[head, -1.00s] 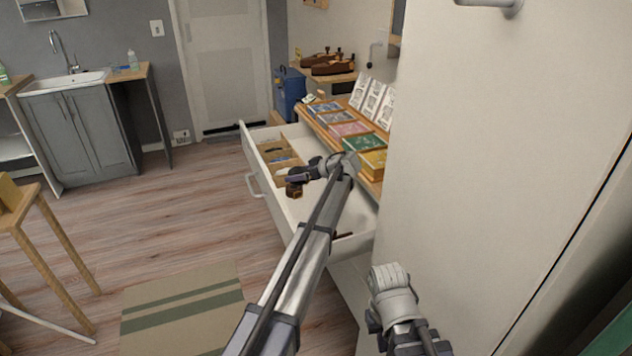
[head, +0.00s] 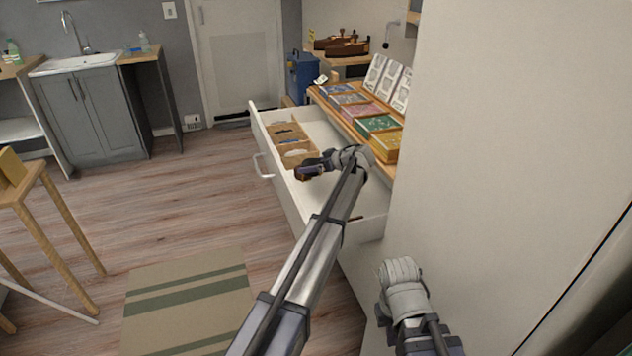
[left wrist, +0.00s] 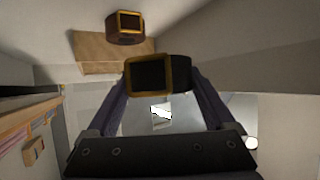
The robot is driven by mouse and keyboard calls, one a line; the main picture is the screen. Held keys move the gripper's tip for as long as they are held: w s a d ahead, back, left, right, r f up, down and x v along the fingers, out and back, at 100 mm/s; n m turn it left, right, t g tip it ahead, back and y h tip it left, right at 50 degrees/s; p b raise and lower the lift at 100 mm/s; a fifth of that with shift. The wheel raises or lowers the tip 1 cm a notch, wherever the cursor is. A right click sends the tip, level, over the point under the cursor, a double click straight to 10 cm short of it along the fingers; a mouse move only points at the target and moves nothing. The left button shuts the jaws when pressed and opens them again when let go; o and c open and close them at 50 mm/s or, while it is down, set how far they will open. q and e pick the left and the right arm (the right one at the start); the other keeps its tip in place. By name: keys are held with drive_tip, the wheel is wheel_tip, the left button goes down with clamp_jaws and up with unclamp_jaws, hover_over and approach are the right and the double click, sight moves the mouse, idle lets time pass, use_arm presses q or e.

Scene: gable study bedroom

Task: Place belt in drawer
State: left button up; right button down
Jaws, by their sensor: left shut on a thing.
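A rolled dark belt with a gold-edged buckle (left wrist: 158,76) is between the fingers of my left gripper (head: 312,169); the belt also shows in the head view (head: 303,174). My left gripper is shut on it above the open white drawer (head: 283,200). A second rolled brown belt with a gold buckle (left wrist: 124,26) shows beyond the held one in the left wrist view, beside a tan wooden surface. My right gripper (head: 401,272) is low in front of the white cabinet side, its fingers not clear.
A wooden organizer (head: 285,131) fills the far part of the drawer, and the near part looks mostly bare. A small dark red thing (head: 355,218) lies at the near end. Several books (head: 378,124) lie on the top above. A tall white panel (head: 500,170) stands to the right.

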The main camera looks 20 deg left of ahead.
use_arm(q)
wheel_tip(320, 180, down, 5)
drive_tip(key=b, duration=0.4)
drive_tip(key=shift+f, duration=0.2)
drive_tip(key=shift+f+b, duration=0.15)
drive_tip(key=shift+b, duration=0.25)
wheel_tip(320, 180, down, 4)
drive_tip(key=b, duration=0.3)
drive_tip(key=shift+r+b, duration=0.2)
drive_tip(key=shift+b, duration=0.1)
drive_tip(key=shift+r, duration=0.1)
drive_tip(key=o, duration=1.2)
drive_tip(key=shift+o, duration=0.2)
